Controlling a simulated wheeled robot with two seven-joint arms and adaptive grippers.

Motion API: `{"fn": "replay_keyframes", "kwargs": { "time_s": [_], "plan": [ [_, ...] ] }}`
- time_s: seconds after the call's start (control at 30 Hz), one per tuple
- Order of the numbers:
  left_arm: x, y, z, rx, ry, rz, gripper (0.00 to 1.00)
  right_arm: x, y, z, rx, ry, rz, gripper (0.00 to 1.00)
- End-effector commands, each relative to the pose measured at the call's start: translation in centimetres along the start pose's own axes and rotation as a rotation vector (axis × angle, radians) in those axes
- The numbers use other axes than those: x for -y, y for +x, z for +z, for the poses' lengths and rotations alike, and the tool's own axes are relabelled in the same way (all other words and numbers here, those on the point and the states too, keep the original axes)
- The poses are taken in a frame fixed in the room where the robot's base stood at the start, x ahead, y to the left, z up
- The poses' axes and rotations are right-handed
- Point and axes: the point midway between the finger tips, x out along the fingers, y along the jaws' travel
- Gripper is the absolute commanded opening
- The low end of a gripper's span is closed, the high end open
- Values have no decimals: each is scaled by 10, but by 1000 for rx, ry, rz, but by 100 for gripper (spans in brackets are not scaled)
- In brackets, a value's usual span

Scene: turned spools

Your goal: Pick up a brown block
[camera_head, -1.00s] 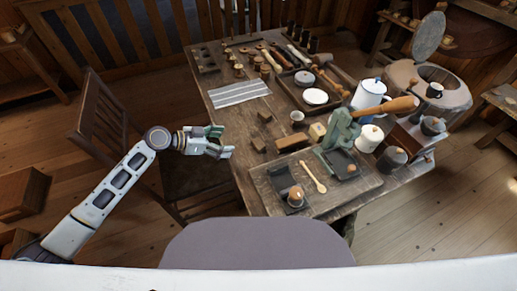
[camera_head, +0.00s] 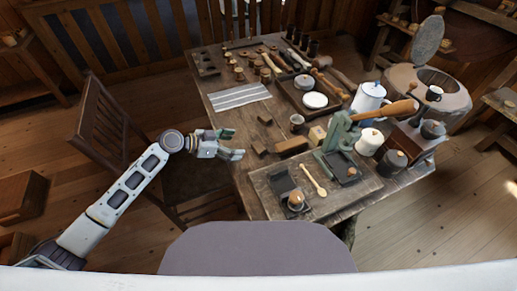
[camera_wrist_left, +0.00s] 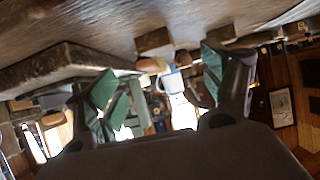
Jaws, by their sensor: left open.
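Several brown wooden blocks lie on the table's left half in the head view. One small block (camera_head: 265,118) lies farther back, another (camera_head: 259,148) near the left edge, and a longer block (camera_head: 291,145) lies to its right. A paler block (camera_head: 317,133) is beside the green metal device. My left gripper (camera_head: 233,144) is open and empty at the table's left edge, left of the near small block and apart from it. In the left wrist view, which looks upside down, two blocks show beyond the open fingers (camera_wrist_left: 165,85), one (camera_wrist_left: 155,42) between them. My right gripper is out of view.
The wooden table (camera_head: 235,125) also holds a striped cloth (camera_head: 240,96), a green metal device (camera_head: 338,134), a white pot (camera_head: 368,98), and a board with a spoon (camera_head: 314,180). A chair (camera_head: 103,125) stands left of the table, near my arm.

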Motion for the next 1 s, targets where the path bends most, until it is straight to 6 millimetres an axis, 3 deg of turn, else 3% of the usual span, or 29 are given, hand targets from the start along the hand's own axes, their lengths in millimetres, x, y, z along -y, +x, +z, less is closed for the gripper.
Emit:
{"fn": "replay_keyframes", "kwargs": {
  "time_s": [0.4,1.0],
  "plan": [
    [0,43,-1,-1,0,0,82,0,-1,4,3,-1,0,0],
    [-1,52,0,0,-1,1,82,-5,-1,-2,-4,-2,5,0]
  ]
}}
